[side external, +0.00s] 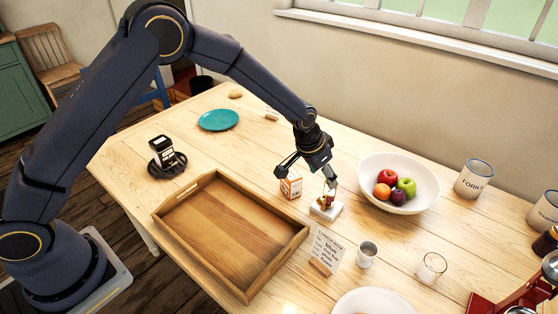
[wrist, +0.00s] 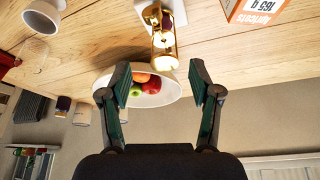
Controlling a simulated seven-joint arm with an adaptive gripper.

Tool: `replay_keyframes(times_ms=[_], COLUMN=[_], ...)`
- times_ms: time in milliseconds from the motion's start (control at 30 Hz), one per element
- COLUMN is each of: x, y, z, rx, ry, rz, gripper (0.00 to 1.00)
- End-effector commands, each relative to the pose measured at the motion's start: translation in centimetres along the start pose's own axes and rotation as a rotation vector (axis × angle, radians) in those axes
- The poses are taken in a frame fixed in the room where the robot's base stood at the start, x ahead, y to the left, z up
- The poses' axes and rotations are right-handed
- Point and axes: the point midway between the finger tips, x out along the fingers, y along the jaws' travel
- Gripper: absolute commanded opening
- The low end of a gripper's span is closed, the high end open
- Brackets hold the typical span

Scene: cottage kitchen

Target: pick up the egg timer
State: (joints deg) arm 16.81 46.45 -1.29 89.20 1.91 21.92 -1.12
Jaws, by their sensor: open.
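The egg timer (side external: 326,201) looks like a small brass-and-glass sandglass. It stands upright on a white block (side external: 339,210) near the middle of the table. In the wrist view the timer (wrist: 164,42) shows at the top centre, with the white block (wrist: 177,8) beneath it. My gripper (side external: 306,178) is open and empty, above and beside the timer. In the wrist view my gripper's fingers (wrist: 160,82) are spread apart. The timer appears beyond the fingertips, roughly in line with the gap, not between them.
An apricots box (side external: 291,187) stands close beside the timer, also at the wrist view's top right (wrist: 256,10). A fruit bowl (side external: 428,194) is behind to the right. A card (side external: 328,247), white cup (side external: 367,252) and wooden tray (side external: 168,215) are in front.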

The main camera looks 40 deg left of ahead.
Motion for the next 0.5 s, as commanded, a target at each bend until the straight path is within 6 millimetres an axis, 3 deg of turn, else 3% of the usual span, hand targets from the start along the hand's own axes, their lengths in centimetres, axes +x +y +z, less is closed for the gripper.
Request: replay_keyframes(times_ms=[100,200,500], x=[2.9,4.5,7.3], y=[0.0,-0.1,-0.3], z=[0.1,0.0,-0.1], rx=[0.000,0.000,-0.001], ry=[-0.002,-0.001,-0.001], rz=[0.000,0.000,-0.001], gripper=[0.63,0.63,0.63])
